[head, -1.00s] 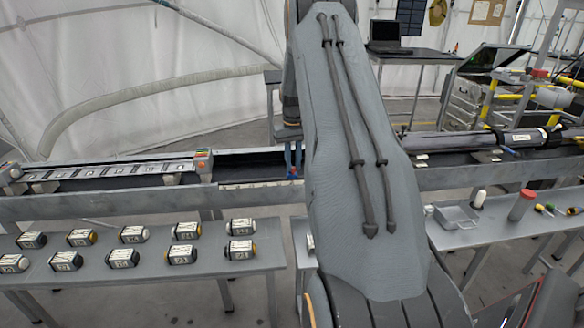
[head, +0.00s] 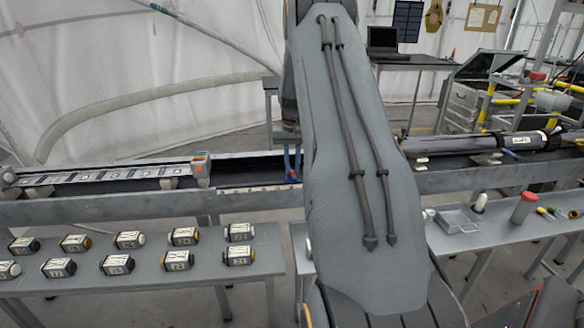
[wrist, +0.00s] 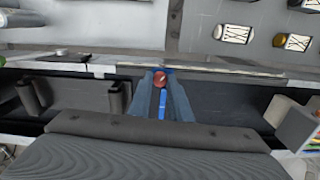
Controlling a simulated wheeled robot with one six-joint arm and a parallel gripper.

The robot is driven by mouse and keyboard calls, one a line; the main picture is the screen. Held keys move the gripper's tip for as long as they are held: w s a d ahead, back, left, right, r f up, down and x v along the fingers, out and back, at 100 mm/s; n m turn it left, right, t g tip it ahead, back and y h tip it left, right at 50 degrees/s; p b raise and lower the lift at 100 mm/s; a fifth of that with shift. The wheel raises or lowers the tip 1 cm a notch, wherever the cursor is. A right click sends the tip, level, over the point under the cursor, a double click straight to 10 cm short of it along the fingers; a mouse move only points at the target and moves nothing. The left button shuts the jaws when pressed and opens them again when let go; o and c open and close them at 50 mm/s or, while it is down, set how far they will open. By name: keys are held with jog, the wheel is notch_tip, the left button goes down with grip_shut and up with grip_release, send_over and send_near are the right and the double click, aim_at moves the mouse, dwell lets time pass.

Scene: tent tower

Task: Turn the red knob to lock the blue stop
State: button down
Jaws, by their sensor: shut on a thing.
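The red knob (wrist: 160,78) sits between the tips of my gripper (wrist: 161,84) in the wrist view. My gripper is shut on it. A narrow blue strip, the blue stop (wrist: 162,105), shows between the fingers just beside the knob. In the head view my gripper (head: 292,164) reaches down into the dark channel of the long grey rail, with the red knob (head: 293,176) at its tips. My arm hides the rail to the right of it. I cannot tell how far the knob is turned.
Several labelled blocks (head: 129,240) stand on a low table in front of the rail (head: 110,211). A coloured-top block (head: 201,168) is on the rail to the left. A dark cylinder (head: 480,145) lies on the rail to the right. A tray (head: 459,220) stands at right.

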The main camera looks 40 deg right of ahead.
aim_at(292, 171)
jog(key=c, duration=1.6)
grip_release()
jog(key=shift+c, duration=0.2)
jog(key=shift+r+b, duration=1.3)
jog(key=shift+r, duration=2.65)
